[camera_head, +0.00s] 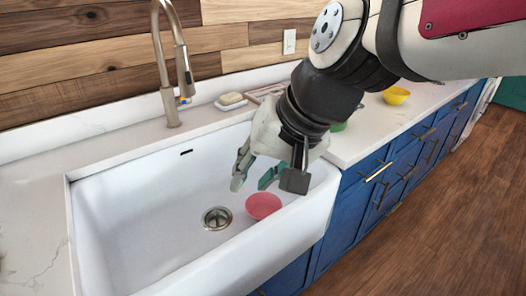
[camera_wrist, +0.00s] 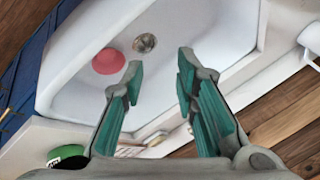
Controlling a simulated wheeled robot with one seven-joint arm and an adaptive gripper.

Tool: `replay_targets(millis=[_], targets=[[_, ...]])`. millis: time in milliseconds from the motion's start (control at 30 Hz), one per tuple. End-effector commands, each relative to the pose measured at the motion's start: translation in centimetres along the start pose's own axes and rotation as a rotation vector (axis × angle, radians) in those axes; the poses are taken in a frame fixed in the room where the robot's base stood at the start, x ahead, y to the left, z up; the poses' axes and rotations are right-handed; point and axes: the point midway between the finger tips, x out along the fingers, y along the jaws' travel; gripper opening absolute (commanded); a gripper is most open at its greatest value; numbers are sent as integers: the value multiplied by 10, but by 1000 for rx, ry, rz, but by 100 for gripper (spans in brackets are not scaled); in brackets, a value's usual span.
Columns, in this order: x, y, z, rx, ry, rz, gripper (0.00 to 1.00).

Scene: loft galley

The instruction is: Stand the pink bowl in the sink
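The pink bowl (camera_head: 263,206) is inside the white sink (camera_head: 135,220), near its right front side, to the right of the drain. It appears to rest on the sink floor, open side up. It also shows in the wrist view (camera_wrist: 108,62), left of the drain. My gripper (camera_head: 254,182) hangs over the right end of the sink, above the bowl and apart from it. In the wrist view the two green-padded fingers (camera_wrist: 160,70) are spread with nothing between them. The bowl lies outside the gap, beyond the left finger.
A tall faucet (camera_head: 172,70) stands behind the sink. A soap dish (camera_head: 231,102) sits at the back counter. A yellow bowl (camera_head: 396,95) is on the right counter. A green object (camera_wrist: 67,154) is partly hidden beside my arm. Blue cabinets (camera_head: 365,195) run below.

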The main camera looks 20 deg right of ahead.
Motion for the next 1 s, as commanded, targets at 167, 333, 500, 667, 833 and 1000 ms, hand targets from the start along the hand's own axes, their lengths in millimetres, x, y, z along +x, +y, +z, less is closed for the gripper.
replay_targets(millis=[167, 333, 500, 667, 833, 1000], targets=[[-32, 68, 61, -225, -90, 191, 28], [-48, 105, 88, -312, -146, 299, 28], [-50, 112, 93, -328, -160, 321, 28], [-50, 111, 93, -327, -159, 319, 28], [-67, 104, 88, -332, -133, 316, 28], [-99, 90, 77, -344, -73, 311, 28]])
